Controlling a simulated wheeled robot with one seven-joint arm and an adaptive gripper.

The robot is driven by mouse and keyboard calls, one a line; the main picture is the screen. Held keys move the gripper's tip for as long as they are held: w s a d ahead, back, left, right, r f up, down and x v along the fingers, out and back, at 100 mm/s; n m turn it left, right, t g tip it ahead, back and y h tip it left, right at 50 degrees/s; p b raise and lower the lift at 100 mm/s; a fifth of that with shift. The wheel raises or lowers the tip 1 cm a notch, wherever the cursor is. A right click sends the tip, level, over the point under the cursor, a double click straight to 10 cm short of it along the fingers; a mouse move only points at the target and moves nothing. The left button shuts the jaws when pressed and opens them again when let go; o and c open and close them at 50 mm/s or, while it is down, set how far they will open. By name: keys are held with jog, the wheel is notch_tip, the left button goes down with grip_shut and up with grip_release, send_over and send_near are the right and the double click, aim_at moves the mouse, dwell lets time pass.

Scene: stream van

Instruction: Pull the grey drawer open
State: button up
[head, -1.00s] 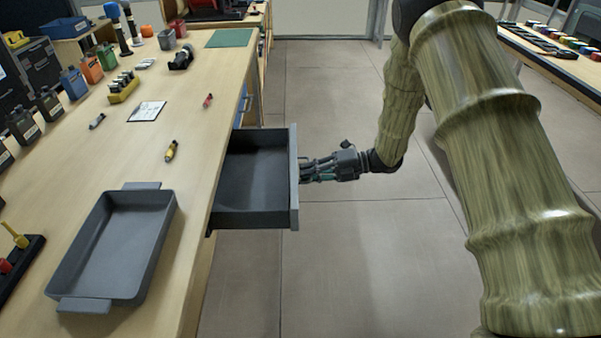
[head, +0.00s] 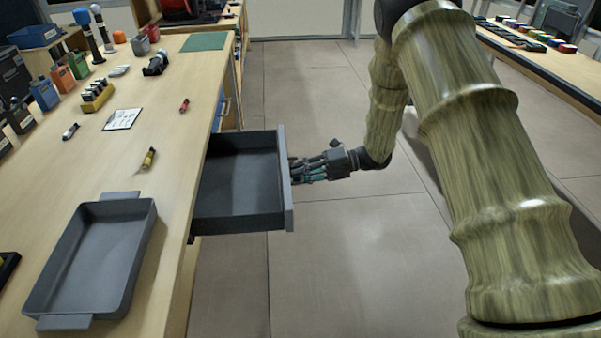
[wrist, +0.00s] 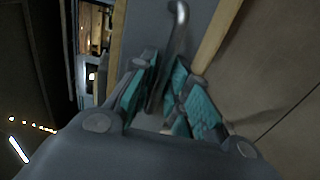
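The grey drawer (head: 286,190) sticks well out of the bench's right side in the head view, and its empty inside shows. My gripper (head: 297,171) is at the outer face of the drawer front, on its right. In the wrist view, the drawer's metal bar handle (wrist: 181,28) runs down between the teal-padded fingers of my gripper (wrist: 162,92). The fingers are closed in around the bar, one on each side. The exact contact is partly hidden by the fingers.
A grey tray (head: 48,250) with two end tabs lies on the wooden bench (head: 150,200) left of the drawer. Markers, a yellow block holder (head: 97,97) and bottles stand further back. The floor (head: 345,250) right of the drawer is clear. Another bench (head: 550,60) stands at far right.

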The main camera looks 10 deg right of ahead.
jog(key=shift+d, duration=0.15)
jog(key=v, duration=1.1)
jog(key=shift+d, duration=0.35)
jog(key=shift+s+r, duration=0.1)
